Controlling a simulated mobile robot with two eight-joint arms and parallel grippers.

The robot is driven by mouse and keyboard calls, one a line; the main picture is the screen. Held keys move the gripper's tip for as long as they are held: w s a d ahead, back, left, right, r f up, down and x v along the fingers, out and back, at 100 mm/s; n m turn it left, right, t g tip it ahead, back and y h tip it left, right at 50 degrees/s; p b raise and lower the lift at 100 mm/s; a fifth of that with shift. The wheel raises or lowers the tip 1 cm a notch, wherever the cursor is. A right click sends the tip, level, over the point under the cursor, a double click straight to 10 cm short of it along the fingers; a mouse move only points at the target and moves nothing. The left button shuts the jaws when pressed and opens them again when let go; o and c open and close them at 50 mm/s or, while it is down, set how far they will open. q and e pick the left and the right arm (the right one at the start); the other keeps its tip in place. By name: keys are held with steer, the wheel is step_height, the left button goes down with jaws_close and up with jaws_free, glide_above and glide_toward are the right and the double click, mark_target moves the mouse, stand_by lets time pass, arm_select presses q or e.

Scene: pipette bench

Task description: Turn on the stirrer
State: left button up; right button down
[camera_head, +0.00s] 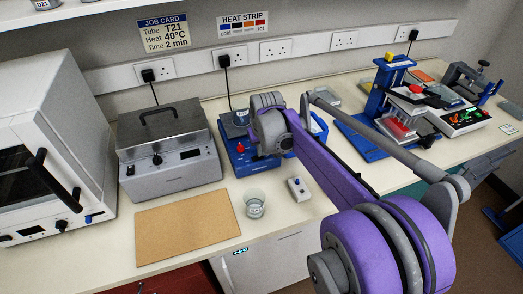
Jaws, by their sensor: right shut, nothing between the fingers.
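The stirrer appears to be the blue box (239,160) near the middle of the bench, with a small labelled vessel (241,117) on top. My left gripper is not in view.
A grey bath (170,178) stands left of the stirrer, with a white oven (45,140) further left. A glass beaker (255,203), a small white block (298,189) and a brown mat (190,224) lie in front. Blue equipment (375,105) stands at the right.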

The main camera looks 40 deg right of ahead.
steer(key=shift+f, duration=0.1)
steer(key=shift+d+f, duration=0.15)
steer(key=shift+f, duration=0.25)
steer(key=shift+s, duration=0.15)
